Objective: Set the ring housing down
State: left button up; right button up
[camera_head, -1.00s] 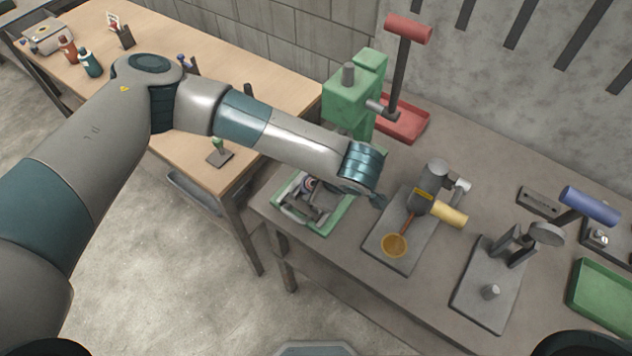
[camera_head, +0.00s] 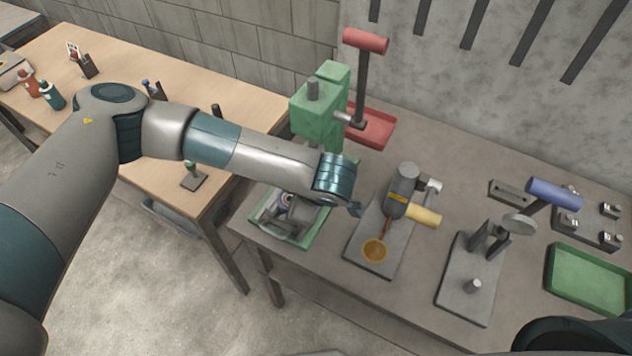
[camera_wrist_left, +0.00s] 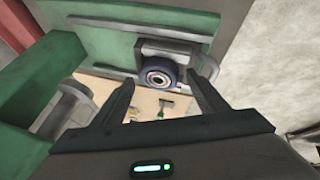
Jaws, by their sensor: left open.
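A dark round ring with a pale centre, which looks like the ring housing (camera_wrist_left: 158,77), sits against a grey block on the green press base in the left wrist view. My left gripper (camera_wrist_left: 164,84) is open, its two fingers apart on either side of the ring's lower part. I cannot tell whether they touch it. In the head view my left arm reaches over the table to the green press (camera_head: 318,115), and the gripper partly covers the press base (camera_head: 306,236).
Right of the press stands a grey plate (camera_head: 357,250) with a yellow-handled tool and an orange cup (camera_head: 374,251). A blue-handled fixture (camera_head: 553,193) and a green tray (camera_head: 592,276) are farther right. A red tray (camera_head: 378,128) lies behind the press.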

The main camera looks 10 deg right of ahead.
pick_arm(q)
jog(key=b+v, duration=0.3)
jog(key=shift+s+d+r, duration=0.15)
jog(key=shift+d, duration=0.15)
jog(key=b+v, duration=0.5)
jog(key=v, duration=0.7)
jog(key=shift+r, duration=0.45)
jog(key=shift+s, duration=0.1)
